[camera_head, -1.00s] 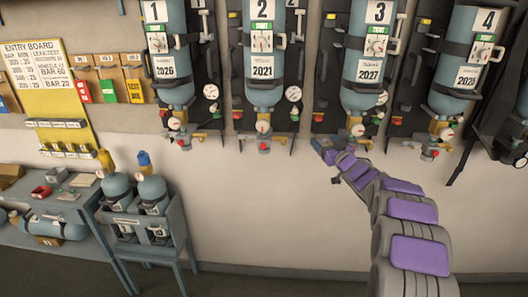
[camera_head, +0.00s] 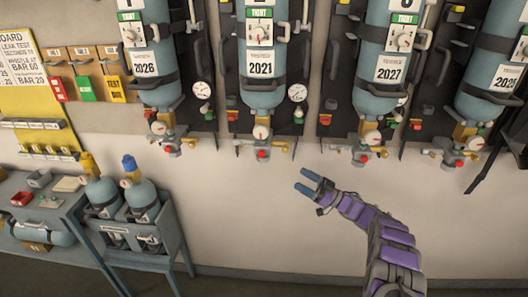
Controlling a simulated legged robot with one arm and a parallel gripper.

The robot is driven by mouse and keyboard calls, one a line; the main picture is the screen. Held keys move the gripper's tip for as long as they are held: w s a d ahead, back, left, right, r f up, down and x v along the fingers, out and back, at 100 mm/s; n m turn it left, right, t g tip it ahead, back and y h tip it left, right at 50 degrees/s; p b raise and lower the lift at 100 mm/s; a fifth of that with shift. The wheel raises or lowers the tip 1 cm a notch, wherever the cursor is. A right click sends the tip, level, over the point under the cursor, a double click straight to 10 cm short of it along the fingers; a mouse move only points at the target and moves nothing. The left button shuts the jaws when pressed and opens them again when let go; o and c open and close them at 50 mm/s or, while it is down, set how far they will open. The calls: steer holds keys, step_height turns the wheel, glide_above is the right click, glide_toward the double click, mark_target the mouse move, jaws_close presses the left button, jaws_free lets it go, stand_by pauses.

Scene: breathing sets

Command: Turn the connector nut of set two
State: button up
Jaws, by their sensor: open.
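Breathing set two (camera_head: 263,85) hangs on the wall, its grey-blue cylinder upside down with a label reading 2021. Its connector nut area (camera_head: 262,143) is at the bottom, by a brass valve, a small gauge and a red knob; the nut itself is too small to pick out. My gripper (camera_head: 306,182) is open and empty, its two blue-grey fingers pointing left. It is below and to the right of set two's valve, apart from it, in front of the bare wall.
Set one (camera_head: 155,70) hangs to the left and set three (camera_head: 388,70) to the right, with valves at similar height. A blue stand (camera_head: 168,235) with two small cylinders is at lower left. The wall below the sets is clear.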

steer(key=b+x, duration=0.2)
steer(key=x, duration=1.5)
steer(key=shift+a+f, duration=0.1)
steer(key=shift+a, duration=0.1)
steer(key=c, duration=1)
steer(key=shift+o, duration=0.2)
steer(key=shift+t, duration=0.3)
